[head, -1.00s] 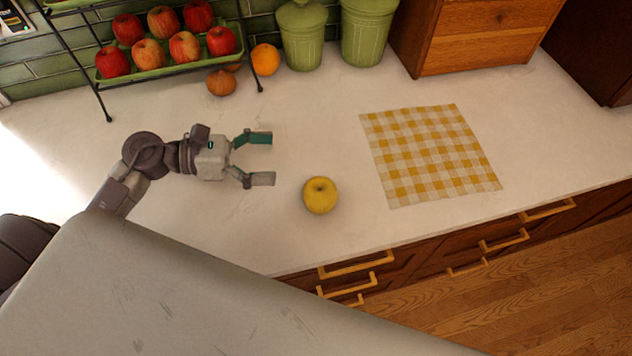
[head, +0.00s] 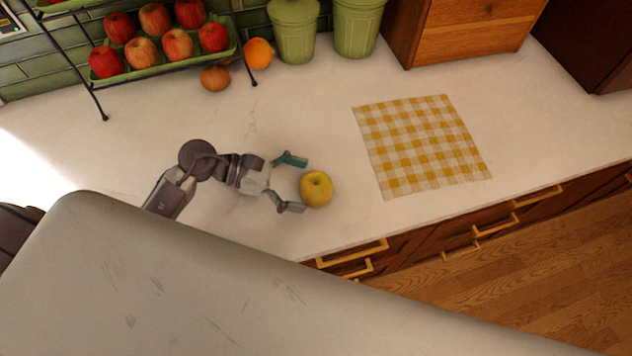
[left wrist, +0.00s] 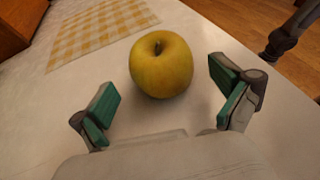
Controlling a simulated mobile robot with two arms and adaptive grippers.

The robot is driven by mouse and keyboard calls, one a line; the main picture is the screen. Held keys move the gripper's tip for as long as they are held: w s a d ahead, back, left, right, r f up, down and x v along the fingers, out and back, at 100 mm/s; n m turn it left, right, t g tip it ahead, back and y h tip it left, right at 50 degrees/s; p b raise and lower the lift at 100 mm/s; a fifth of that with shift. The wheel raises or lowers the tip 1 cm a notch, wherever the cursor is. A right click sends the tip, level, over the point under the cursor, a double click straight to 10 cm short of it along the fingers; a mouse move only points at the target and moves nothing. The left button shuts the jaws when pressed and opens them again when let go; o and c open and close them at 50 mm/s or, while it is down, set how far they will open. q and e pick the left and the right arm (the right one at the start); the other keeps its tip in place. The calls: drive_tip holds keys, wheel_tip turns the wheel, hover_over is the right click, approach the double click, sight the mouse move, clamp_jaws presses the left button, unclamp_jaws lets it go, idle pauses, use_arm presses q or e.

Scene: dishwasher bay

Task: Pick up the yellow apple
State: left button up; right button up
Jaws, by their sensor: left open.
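The yellow apple (head: 316,188) stands upright on the white counter, near its front edge. My left gripper (head: 298,184) is open, with its two green-padded fingers pointing right at the apple. The apple sits at the mouth of the fingers, and nothing is held. In the left wrist view the apple (left wrist: 161,65) lies just ahead of and between the open fingertips (left wrist: 165,95), with a gap on both sides.
A yellow checked cloth (head: 421,146) lies flat right of the apple. At the back are a rack (head: 165,67) of red apples, an orange (head: 259,53), a brown onion-like item (head: 215,77), green canisters (head: 294,30) and a wooden box (head: 470,30). The counter (head: 330,120) around the apple is clear.

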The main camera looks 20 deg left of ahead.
sight(333, 193)
use_arm(q)
drive_tip(key=p+x, duration=0.1)
drive_tip(key=x, duration=0.2)
drive_tip(key=shift+s+d+f, duration=0.1)
drive_tip(key=shift+d+f, duration=0.05)
drive_tip(key=shift+d, duration=0.1)
drive_tip(key=c, duration=1.4)
